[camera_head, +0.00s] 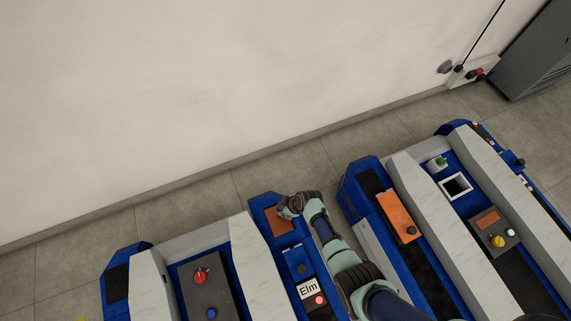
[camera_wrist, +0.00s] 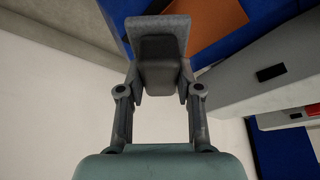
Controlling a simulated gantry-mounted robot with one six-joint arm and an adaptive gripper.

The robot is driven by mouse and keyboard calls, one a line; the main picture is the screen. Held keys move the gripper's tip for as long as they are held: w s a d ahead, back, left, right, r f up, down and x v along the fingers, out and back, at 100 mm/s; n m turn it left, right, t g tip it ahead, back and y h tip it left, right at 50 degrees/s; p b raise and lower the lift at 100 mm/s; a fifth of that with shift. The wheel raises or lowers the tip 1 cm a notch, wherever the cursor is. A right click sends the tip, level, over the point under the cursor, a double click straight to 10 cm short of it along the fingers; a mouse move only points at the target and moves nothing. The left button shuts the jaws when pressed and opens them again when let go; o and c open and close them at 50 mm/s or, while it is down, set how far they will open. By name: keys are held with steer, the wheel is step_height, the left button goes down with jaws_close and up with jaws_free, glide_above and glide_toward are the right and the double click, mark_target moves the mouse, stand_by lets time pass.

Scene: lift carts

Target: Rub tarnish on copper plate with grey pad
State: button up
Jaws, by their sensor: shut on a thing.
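The copper plate (camera_head: 279,219) lies on the blue top of the cart with the "Elm" label, near its far end. Part of it also shows at the top of the wrist view (camera_wrist: 215,18). My gripper (camera_head: 287,207) is at the plate's right edge in the head view. In the wrist view, my gripper (camera_wrist: 159,85) is shut on the grey pad (camera_wrist: 160,22), which has a darker block on its near side. The pad overlaps the plate's left part in that view; I cannot tell whether they touch. No tarnish can be made out on the visible copper.
The Elm label (camera_head: 309,289) and a red button (camera_head: 320,300) are nearer on the same cart. The right cart carries an orange plate (camera_head: 397,215) and a square opening (camera_head: 456,186). A pale wall (camera_head: 150,100) rises behind.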

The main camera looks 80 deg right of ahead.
steer(key=r+p, duration=0.2)
steer(key=r, duration=0.1)
steer(key=shift+s+d, duration=0.1)
steer(key=shift+d, duration=0.1)
steer(key=shift+r+p, duration=1)
steer(key=shift+r, duration=0.1)
